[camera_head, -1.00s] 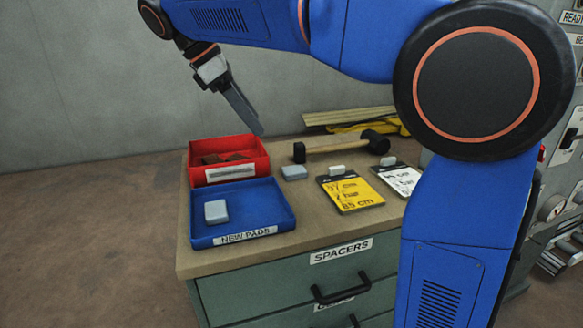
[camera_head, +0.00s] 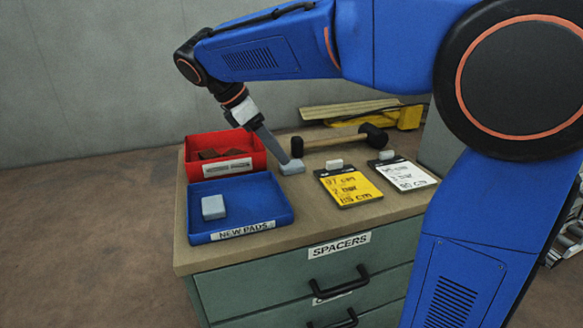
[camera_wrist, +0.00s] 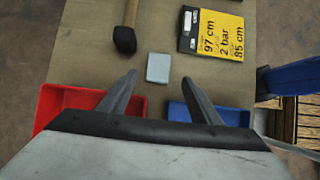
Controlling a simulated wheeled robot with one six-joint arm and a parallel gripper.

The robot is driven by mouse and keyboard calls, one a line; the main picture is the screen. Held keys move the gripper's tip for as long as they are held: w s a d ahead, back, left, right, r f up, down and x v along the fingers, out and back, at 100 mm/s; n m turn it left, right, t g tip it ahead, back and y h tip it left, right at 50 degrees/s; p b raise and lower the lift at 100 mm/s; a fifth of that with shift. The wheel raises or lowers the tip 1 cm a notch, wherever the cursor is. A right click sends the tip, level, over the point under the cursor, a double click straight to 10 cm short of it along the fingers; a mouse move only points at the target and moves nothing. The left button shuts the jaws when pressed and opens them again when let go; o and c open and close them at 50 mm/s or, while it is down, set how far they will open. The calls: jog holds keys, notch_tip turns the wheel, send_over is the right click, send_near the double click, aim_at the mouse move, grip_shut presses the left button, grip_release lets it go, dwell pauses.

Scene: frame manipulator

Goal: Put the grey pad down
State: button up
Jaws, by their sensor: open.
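A grey pad (camera_head: 292,168) lies flat on the bench top, right of the trays. My gripper (camera_head: 285,157) is low, with its fingertips at the pad's back edge in the head view and partly in front of it. In the wrist view the pad (camera_wrist: 159,68) lies just beyond the gap between the spread fingers (camera_wrist: 159,86), and nothing is between them. Whether a finger touches the pad cannot be told. Another grey pad (camera_head: 213,207) sits in the blue tray (camera_head: 262,197) labelled NEW PADS.
A red bin (camera_head: 225,167) with brownish pieces stands behind the blue tray. A mallet (camera_head: 340,140) lies behind the pad. A yellow card (camera_head: 350,190) and a white card (camera_head: 407,176), each with a small pale block, lie to the right. Drawers are below.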

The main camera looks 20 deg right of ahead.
aim_at(290, 164)
jog(key=shift+x, duration=2.7)
jog(key=shift+w, duration=0.2)
jog(key=c, duration=1.2)
jog(key=shift+c, duration=0.2)
